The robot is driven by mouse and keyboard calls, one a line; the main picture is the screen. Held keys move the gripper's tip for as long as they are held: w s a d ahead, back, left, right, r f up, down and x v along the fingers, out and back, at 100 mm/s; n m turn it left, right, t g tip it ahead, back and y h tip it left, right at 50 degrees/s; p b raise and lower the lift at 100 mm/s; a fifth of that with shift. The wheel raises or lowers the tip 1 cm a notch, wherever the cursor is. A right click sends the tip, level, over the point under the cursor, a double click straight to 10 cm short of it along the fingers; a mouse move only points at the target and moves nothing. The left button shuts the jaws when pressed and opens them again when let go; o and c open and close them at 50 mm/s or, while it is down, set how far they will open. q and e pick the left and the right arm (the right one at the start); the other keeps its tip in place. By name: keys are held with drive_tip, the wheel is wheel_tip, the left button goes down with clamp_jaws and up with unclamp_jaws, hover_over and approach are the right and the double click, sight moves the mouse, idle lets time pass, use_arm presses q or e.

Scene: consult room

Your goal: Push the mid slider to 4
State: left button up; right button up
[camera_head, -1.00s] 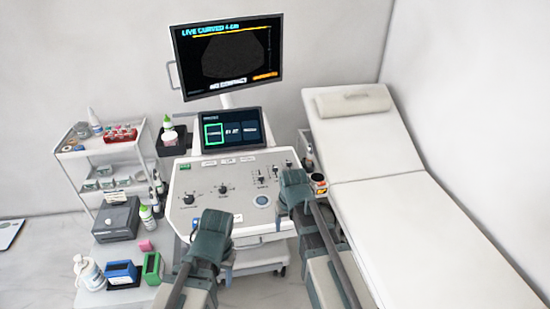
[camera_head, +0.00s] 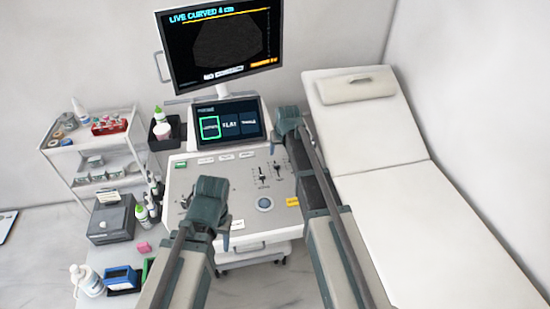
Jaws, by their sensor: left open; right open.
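The light-grey ultrasound control panel (camera_head: 225,173) carries a small group of black sliders (camera_head: 264,174) at its right part. Their scale marks are too small to read, and I cannot tell which one is the mid slider or where it stands. My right gripper (camera_head: 286,120) is open at the panel's upper right edge, up and right of the sliders, apparently holding nothing. My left gripper (camera_head: 209,190) is open over the panel's left part and hides some of the knobs there. It is left of the sliders and apart from them.
A small touchscreen (camera_head: 228,127) and a large monitor (camera_head: 220,48) stand behind the panel. A white exam bed (camera_head: 385,180) fills the right side. A white trolley (camera_head: 95,160) with bottles stands at left. A round blue-grey button (camera_head: 264,204) is below the sliders.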

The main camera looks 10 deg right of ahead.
sight(277, 165)
drive_tip(key=b+x, duration=1.2)
drive_tip(key=x, duration=0.1)
drive_tip(key=shift+w+f+b, duration=0.15)
drive_tip(key=shift+f+b, duration=0.15)
drive_tip(key=shift+b, duration=0.1)
clamp_jaws()
idle(1.2)
